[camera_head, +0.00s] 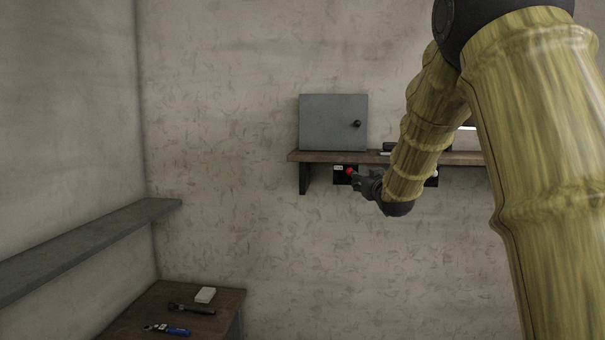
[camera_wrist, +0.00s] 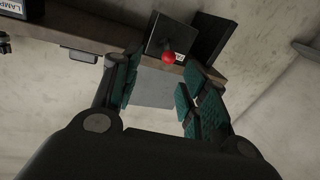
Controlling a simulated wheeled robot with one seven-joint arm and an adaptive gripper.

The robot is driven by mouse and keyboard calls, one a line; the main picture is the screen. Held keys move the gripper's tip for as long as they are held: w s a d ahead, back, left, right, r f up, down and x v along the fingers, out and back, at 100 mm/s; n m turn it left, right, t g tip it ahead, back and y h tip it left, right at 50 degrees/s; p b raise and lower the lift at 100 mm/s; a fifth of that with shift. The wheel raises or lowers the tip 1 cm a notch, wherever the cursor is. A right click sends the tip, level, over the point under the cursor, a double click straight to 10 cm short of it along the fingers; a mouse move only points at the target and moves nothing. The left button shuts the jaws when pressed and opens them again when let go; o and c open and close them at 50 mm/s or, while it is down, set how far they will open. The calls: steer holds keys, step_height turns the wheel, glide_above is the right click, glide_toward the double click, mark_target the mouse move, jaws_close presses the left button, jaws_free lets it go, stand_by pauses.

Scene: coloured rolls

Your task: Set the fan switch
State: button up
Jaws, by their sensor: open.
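A switch with a red ball knob (camera_head: 349,171) is on a black plate (camera_head: 340,179) under the wall shelf, near its left bracket. The red knob also shows in the wrist view (camera_wrist: 168,57), with a small white label whose text I cannot read. My gripper (camera_head: 358,177) is right by this switch. In the wrist view my gripper (camera_wrist: 160,75) is open, its teal-padded fingers on either side of the view of the knob. The knob appears just beyond the fingertips; I cannot tell whether anything touches. Nothing is held.
A wooden wall shelf (camera_head: 300,156) carries a grey cabinet (camera_head: 330,122). A white knob (camera_head: 435,173) shows farther right beneath it, partly behind my arm. A "LAMP" label (camera_wrist: 12,5) is at the wrist view's corner. A low table (camera_head: 235,297) holds tools.

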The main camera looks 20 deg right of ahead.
mark_target(350, 170)
steer(key=shift+w+a+r+p+x, duration=0.1)
steer(key=shift+a+p+x, duration=0.15)
steer(key=shift+p+x, duration=1.15)
steer(key=shift+w+a+r+p+x, duration=0.1)
steer(key=shift+a+p+x, duration=0.35)
steer(key=shift+x, duration=1.7)
steer(key=shift+w+a+p+x, duration=0.1)
steer(key=shift+p+x, duration=1.05)
steer(key=shift+x, duration=0.65)
jaws_close()
